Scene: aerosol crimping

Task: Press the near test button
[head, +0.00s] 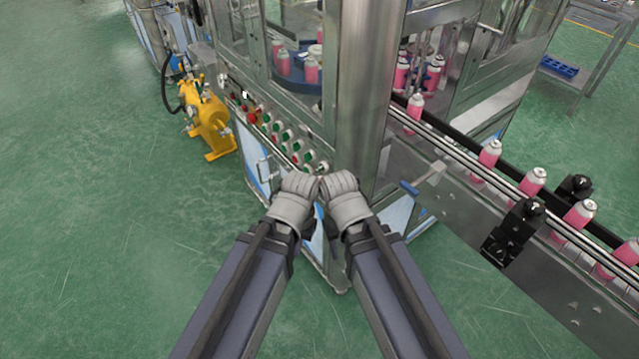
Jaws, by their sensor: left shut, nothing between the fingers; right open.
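The button panel (262,135) runs along the side of the steel crimping machine, with rows of small red, green and pale buttons. A pale round knob or button (322,167) sits at its near end, just above my grippers. Labels are too small to read, so I cannot tell which one is the near test button. My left gripper (302,178) is shut and empty, at the near end of the panel in the picture. My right gripper (336,178) is open, close beside the left one. Whether either touches the panel cannot be told, and the grippers hide what lies behind them.
A conveyor (465,170) with several pink cans runs to the lower right, with black sensor blocks (515,228) at its side. A yellow pump (208,122) stands left of the machine. The green floor (100,220) at left is clear.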

